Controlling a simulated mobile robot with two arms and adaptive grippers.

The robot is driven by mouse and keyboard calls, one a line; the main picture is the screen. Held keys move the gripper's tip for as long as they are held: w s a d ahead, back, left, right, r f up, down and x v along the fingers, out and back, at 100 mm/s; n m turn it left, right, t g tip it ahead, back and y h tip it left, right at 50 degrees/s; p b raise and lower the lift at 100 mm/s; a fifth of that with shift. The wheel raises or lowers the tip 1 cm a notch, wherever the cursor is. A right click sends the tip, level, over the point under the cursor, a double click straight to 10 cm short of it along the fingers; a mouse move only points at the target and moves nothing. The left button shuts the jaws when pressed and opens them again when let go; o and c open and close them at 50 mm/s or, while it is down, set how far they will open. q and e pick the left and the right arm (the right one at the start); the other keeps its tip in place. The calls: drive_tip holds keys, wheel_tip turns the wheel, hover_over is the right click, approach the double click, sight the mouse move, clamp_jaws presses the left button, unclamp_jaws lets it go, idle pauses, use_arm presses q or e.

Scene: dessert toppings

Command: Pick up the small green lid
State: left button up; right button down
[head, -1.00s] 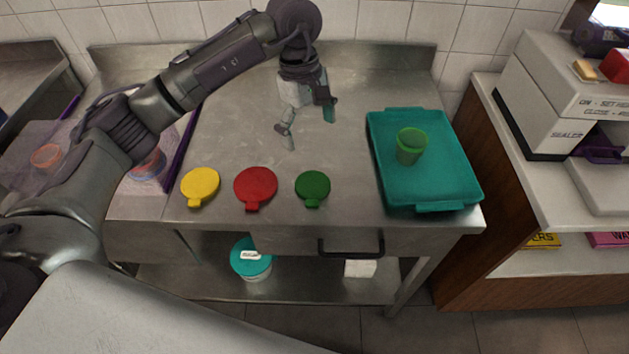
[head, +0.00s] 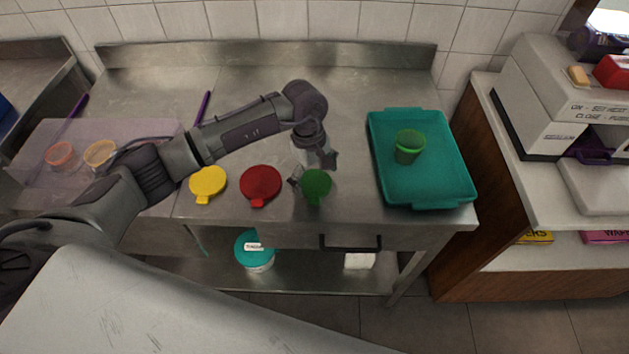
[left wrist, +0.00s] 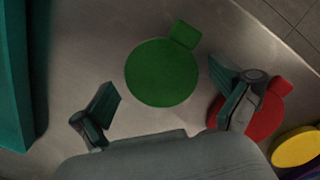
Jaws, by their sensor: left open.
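The small green lid (head: 316,187) lies flat on the steel table near its front edge, right of the red lid (head: 261,184). My left gripper (head: 312,173) is open and empty, pointing down over the green lid and partly covering its far edge. In the left wrist view, the green lid (left wrist: 161,73) shows between the spread fingertips of my gripper (left wrist: 165,85), its tab toward the upper right. I cannot tell whether the fingers touch the lid or the table. My right gripper is not in view.
A teal tray (head: 463,190) holding a green cup (head: 408,146) stands right of the lid. A yellow lid (head: 208,184) lies left of the red one. A clear bin (head: 40,135) with round containers is at the left. The back of the table is clear.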

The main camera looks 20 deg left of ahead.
use_arm(q)
drive_tip(key=shift+f, duration=0.1)
drive_tip(key=shift+c, duration=0.3)
drive_tip(key=c, duration=0.6)
drive_tip(key=shift+c, duration=0.4)
